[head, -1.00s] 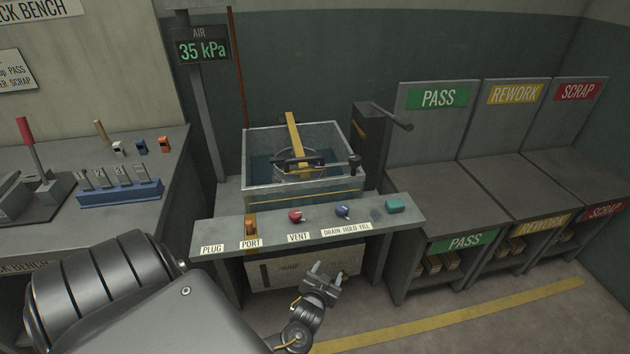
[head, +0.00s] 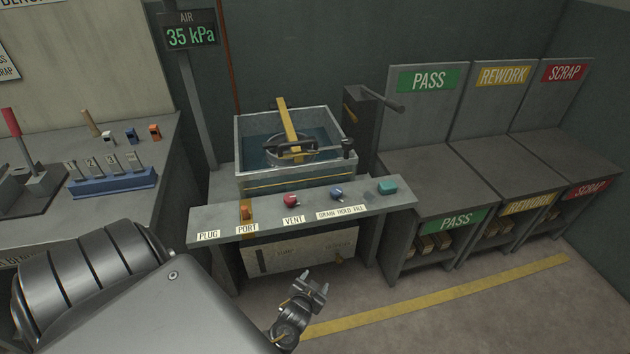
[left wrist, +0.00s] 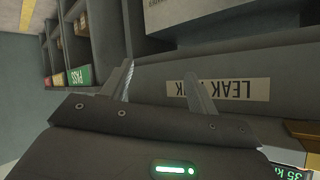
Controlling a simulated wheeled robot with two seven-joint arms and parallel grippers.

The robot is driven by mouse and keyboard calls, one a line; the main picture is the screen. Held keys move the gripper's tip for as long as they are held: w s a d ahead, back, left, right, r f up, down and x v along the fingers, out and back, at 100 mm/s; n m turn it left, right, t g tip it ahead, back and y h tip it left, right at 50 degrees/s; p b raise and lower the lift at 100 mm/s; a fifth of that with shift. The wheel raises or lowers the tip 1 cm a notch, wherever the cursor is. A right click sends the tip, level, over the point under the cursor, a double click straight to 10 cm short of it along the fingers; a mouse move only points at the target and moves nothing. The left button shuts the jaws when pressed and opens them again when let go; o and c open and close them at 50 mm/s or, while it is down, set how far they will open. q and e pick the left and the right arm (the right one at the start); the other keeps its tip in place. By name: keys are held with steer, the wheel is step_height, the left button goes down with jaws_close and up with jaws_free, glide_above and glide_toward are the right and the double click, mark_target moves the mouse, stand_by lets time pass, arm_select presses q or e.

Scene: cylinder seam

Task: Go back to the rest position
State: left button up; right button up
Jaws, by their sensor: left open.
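My left gripper (head: 314,287) is in the lower middle of the head view, low in front of the tank stand. Its two fingers are apart with nothing between them. In the left wrist view both fingers (left wrist: 160,88) show, spread and empty, in front of a grey panel with a partly hidden "LEAK" label (left wrist: 220,88). A large dark arm link of mine fills the lower left of the head view. My right gripper is not in view.
The control shelf (head: 405,196) with plug, port, vent and drain controls juts out before the water tank (head: 290,185). PASS, REWORK and SCRAP benches (head: 430,180) stand at right. A check bench (head: 130,205) stands at left. Floor at lower right is clear.

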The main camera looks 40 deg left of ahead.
arm_select(q)
steer(key=s+d+f+m+g+h, duration=0.1)
steer(key=s+d+f+g+h, duration=0.15)
steer(key=s+f, duration=0.6)
steer(key=s+d+f+m+g+h, duration=0.1)
steer(key=s+d+f+m+g, duration=0.15)
steer(key=s+f, duration=0.6)
steer(key=s+d+f+g, duration=0.1)
steer(key=s+f+g, duration=0.1)
steer(key=s, duration=0.8)
steer(key=s+d+f+g+h, duration=0.1)
steer(key=s+f+g, duration=0.2)
steer(key=s, duration=0.7)
step_height(320, 180, down, 2)
steer(key=shift+s+d+f, duration=0.1)
steer(key=shift+s+d, duration=0.05)
steer(key=shift+s, duration=0.25)
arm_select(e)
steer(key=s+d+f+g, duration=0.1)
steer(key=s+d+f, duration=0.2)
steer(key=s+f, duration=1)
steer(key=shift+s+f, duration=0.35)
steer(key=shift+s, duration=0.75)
